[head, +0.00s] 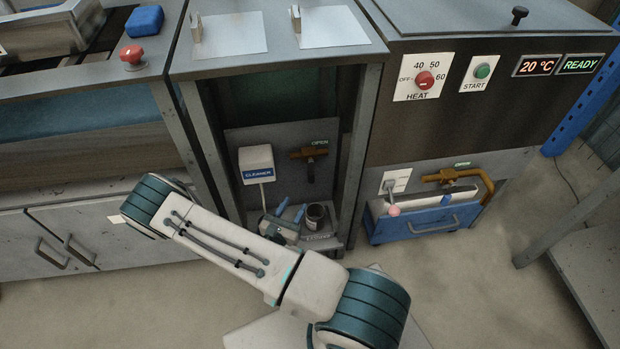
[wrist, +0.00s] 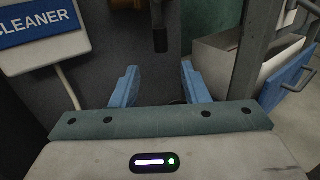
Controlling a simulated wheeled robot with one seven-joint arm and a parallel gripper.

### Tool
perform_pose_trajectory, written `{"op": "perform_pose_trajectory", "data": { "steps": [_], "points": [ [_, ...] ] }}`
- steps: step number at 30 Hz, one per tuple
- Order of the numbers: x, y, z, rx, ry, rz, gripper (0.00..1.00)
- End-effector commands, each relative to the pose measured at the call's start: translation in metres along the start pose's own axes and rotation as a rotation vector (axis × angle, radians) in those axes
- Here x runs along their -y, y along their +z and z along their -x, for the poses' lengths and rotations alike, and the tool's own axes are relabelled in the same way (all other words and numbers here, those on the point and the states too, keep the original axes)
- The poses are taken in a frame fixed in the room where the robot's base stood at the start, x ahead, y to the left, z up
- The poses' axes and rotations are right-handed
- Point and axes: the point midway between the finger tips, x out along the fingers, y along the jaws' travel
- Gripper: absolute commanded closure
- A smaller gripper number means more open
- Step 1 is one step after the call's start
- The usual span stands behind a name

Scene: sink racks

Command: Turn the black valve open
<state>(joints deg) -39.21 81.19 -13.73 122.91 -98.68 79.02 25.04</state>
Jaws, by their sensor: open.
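A brass valve fitting (head: 308,152) is on the back panel of the middle bay, beside the word OPEN. A dark, upright part (head: 311,172) hangs below it; I cannot tell whether it is handle or spout. In the wrist view a black cylindrical end (wrist: 160,38) hangs at the top centre, beyond the fingers and apart from them. My gripper (head: 291,211) is low in the bay, below and left of the fitting. In the wrist view my gripper (wrist: 160,86) has its two blue fingers spread wide with nothing between them.
A white CLEANER box (head: 256,163) with a thin tube is left of the fitting. A dark cup (head: 316,216) stands right of my gripper. Another brass valve (head: 446,178) is above a blue-fronted drawer (head: 428,222) at right. Frame posts flank the bay.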

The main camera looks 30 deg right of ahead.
Motion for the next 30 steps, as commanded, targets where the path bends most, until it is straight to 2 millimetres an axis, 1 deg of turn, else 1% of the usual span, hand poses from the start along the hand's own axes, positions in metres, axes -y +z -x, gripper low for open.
{"op": "perform_pose_trajectory", "data": {
  "steps": [5, 12, 15, 18, 21, 24, 30],
  "points": [
    [0.001, -0.001, -0.03, 0.003, -0.006, -0.002, 0.59],
    [0.002, -0.002, -0.082, 0.002, -0.007, -0.003, 0.59],
    [0.002, -0.001, -0.101, 0.002, -0.006, -0.003, 0.59],
    [0.001, -0.001, -0.115, 0.0, -0.005, -0.004, 0.59],
    [0.001, 0.0, -0.125, 0.001, -0.005, -0.002, 0.59],
    [0.001, 0.0, -0.13, 0.0, -0.004, -0.001, 0.59],
    [0.001, 0.001, -0.132, -0.001, -0.003, -0.001, 0.59]
  ]
}}
